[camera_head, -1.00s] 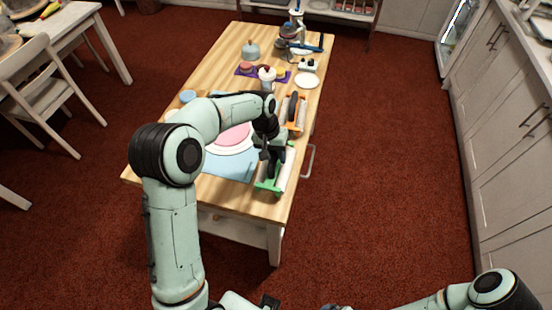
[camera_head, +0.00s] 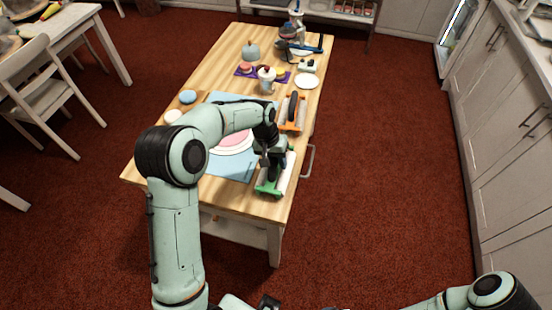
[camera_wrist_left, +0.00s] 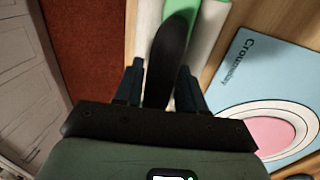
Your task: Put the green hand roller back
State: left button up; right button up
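The green hand roller (camera_head: 264,189) lies near the front right corner of the wooden table, with a green frame, a pale roller and a dark handle. My left gripper (camera_head: 274,171) is directly above it, pointing down, and hides part of it. In the left wrist view the dark handle (camera_wrist_left: 170,55) lies between the two fingers of my left gripper (camera_wrist_left: 160,72). The fingers stand apart, one on each side of the handle, and look open. My right gripper cannot be made out; part of my right arm shows at the bottom right.
An orange hand roller (camera_head: 291,111) lies just behind the green one. A blue mat (camera_head: 230,167) with a pink and white disc lies to the left. A white plate (camera_head: 307,82), a grey canister (camera_head: 266,84) and other items stand farther back. A handle juts from the table's right side.

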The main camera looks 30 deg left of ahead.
pick_arm(q)
jog(key=shift+o, duration=0.9)
jog(key=shift+f, duration=0.25)
jog(key=shift+r, duration=0.25)
notch_tip(320, 180, up, 13)
jog(key=a+p, duration=0.1)
jog(key=a, duration=0.1)
jog(key=shift+s+a+p, duration=0.2)
jog(key=shift+p, duration=0.15)
pick_arm(e)
jog(key=shift+w+r, duration=0.8)
jog(key=shift+r, duration=0.25)
pick_arm(q)
jog(key=shift+f, duration=0.1)
